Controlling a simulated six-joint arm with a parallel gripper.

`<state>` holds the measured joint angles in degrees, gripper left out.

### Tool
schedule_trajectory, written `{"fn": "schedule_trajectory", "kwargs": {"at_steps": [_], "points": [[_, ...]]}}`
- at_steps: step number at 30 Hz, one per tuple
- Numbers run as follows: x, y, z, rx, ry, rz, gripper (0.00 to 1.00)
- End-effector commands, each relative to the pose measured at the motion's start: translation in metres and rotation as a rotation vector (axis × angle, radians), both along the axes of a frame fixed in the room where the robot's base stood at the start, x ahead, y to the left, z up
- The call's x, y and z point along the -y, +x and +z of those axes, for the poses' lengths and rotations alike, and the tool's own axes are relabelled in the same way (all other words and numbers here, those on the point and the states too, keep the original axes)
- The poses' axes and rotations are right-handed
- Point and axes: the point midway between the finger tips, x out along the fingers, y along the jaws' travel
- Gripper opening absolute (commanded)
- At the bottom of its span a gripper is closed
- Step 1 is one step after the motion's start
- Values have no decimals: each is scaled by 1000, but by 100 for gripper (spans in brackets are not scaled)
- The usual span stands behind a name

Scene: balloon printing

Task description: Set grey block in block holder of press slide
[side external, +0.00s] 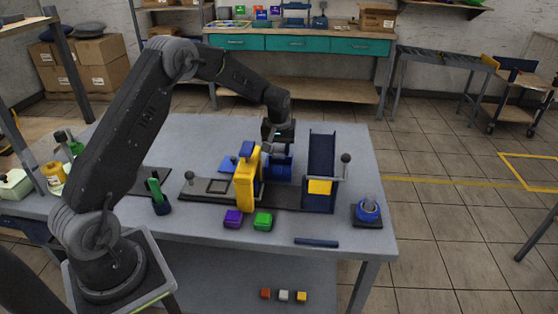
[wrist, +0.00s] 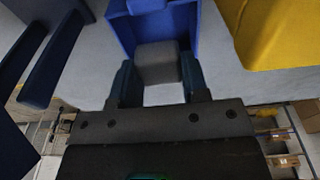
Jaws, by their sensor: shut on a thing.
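The grey block (wrist: 157,63) sits between the two fingers of my gripper (wrist: 157,82) in the wrist view. My gripper is shut on it. The blue block holder (wrist: 194,22) of the press slide is at the top of that view, with walls to the left and right of the block's far end. I cannot tell whether the block touches the holder floor. In the side view my gripper (side external: 277,148) is low over the press, behind the yellow press part (side external: 246,178). The blue holder (side external: 279,168) shows below it, and the block is hidden there.
A tall dark-blue upright frame (side external: 321,155) with a yellow plate stands right of the gripper. A blue round piece (side external: 368,209) is at the right. A dark bar (side external: 316,242) lies near the front edge.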

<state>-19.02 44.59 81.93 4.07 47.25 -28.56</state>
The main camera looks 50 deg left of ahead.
Motion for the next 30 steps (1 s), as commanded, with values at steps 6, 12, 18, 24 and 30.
{"fn": "schedule_trajectory", "kwargs": {"at_steps": [6,12,18,24,30], "points": [[0,0,35,2,1,1,19],[0,0,77,4,2,1,19],[0,0,123,4,1,1,19],[-5,-10,153,-3,0,2,19],[-20,-43,157,-1,0,3,19]]}}
